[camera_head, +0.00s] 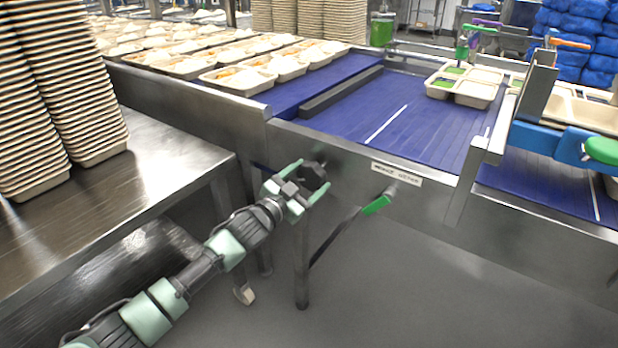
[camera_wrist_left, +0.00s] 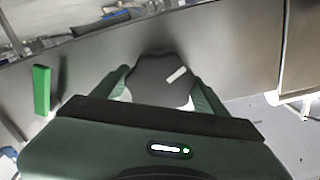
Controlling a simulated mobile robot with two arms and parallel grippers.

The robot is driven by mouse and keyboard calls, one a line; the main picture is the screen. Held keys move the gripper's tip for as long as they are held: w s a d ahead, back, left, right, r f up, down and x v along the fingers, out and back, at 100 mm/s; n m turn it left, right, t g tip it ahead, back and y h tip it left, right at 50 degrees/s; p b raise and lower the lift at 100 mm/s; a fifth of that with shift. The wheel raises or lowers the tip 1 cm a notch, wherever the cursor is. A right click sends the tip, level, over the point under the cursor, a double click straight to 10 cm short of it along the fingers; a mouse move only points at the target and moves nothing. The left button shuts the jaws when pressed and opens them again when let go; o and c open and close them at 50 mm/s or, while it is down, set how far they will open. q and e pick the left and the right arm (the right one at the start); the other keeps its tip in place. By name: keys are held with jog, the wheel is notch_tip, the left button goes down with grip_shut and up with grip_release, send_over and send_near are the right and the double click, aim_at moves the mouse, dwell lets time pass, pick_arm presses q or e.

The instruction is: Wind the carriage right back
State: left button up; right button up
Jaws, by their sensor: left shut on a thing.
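My left gripper (camera_head: 311,176) reaches in from the lower left to the conveyor's steel side. It is shut on a dark, lobed knob (camera_head: 316,168). In the left wrist view the knob (camera_wrist_left: 155,82) sits between the two green fingers and carries a short white mark. A lever with a green grip (camera_head: 377,205) sticks out to the right of the knob; the grip (camera_wrist_left: 41,90) also shows at the left of the wrist view. A long grey bar (camera_head: 340,90) lies across the blue belt above. I cannot tell which part is the carriage. My right gripper is out of view.
A steel table (camera_head: 150,160) with tall stacks of empty trays (camera_head: 35,110) stands at the left. Filled trays (camera_head: 240,80) line the far conveyor. A compartment tray (camera_head: 478,92) sits on the blue belt (camera_head: 430,130). A blue bracket (camera_head: 560,142) stands at the right. The floor in front is clear.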

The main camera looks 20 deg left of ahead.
pick_arm(q)
jog(key=shift+m, duration=0.6)
jog(key=shift+m+p, duration=0.3)
jog(key=shift+m, duration=0.7)
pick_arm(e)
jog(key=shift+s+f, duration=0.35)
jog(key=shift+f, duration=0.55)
